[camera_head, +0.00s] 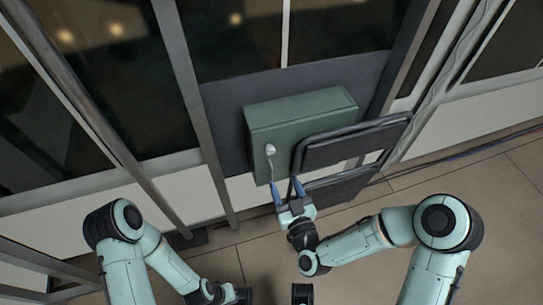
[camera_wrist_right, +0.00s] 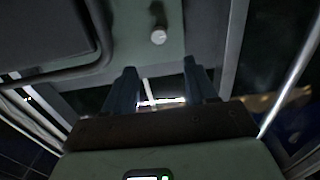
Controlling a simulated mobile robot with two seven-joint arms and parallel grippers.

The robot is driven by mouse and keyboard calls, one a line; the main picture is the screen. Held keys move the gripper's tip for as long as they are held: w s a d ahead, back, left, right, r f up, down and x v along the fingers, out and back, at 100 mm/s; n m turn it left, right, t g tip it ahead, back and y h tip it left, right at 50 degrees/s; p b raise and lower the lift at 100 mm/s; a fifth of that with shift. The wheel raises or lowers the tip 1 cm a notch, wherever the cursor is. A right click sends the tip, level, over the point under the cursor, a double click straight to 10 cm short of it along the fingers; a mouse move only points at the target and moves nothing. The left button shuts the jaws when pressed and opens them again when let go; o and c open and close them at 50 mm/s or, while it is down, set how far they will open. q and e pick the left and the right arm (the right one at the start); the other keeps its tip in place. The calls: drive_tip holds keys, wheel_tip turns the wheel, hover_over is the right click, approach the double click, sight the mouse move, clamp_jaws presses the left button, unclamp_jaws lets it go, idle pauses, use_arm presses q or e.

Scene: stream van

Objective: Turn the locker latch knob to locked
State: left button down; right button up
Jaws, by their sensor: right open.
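The green locker box (camera_head: 300,112) is mounted against a dark panel. Its pale, round latch knob (camera_head: 270,150) sits on the front face near the left side. A thin light strip runs down from below the knob toward my gripper. In the right wrist view the knob (camera_wrist_right: 158,37) shows ahead of and above the fingertips. My right gripper (camera_head: 285,184) is open and empty, with its blue fingers pointing up toward the locker, below the knob and apart from it. Its fingers (camera_wrist_right: 160,68) stand wide in the wrist view. My left arm is at the lower left; its fingers do not show.
A dark folded chair or framed panel (camera_head: 350,146) stands close to the right of the knob, in front of the locker. Metal posts (camera_head: 190,85) rise on the left. A dark cable (camera_head: 470,153) runs along the wall at right.

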sight(271, 152)
drive_tip(key=x, duration=1.2)
drive_tip(key=shift+f, duration=0.15)
drive_tip(key=shift+b, duration=0.3)
clamp_jaws()
